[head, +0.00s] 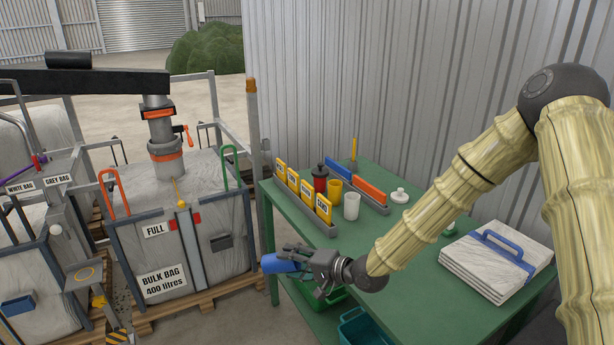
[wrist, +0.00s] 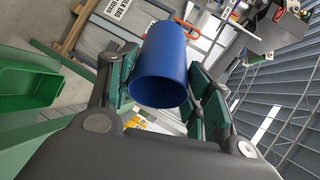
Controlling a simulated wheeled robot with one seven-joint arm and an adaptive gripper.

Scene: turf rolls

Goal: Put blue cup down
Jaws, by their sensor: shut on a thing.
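The blue cup (head: 281,263) is held on its side by my gripper (head: 306,262) at the left edge of the green table (head: 417,255). In the wrist view the blue cup (wrist: 161,72) sits between the two green-padded fingers of my gripper (wrist: 163,85), its round end towards the camera. My gripper is shut on it. In the head view the cup is held out from the table's left side, apart from the other cups. My gripper's fingers partly hide the cup.
A white cup (head: 351,206), a yellow cup (head: 335,191) and a red bottle (head: 320,178) stand at the table's back. Card racks (head: 304,200) flank them. Folded sheets (head: 497,262) lie at the right. A full bulk bag (head: 190,220) stands left. The table's middle is clear.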

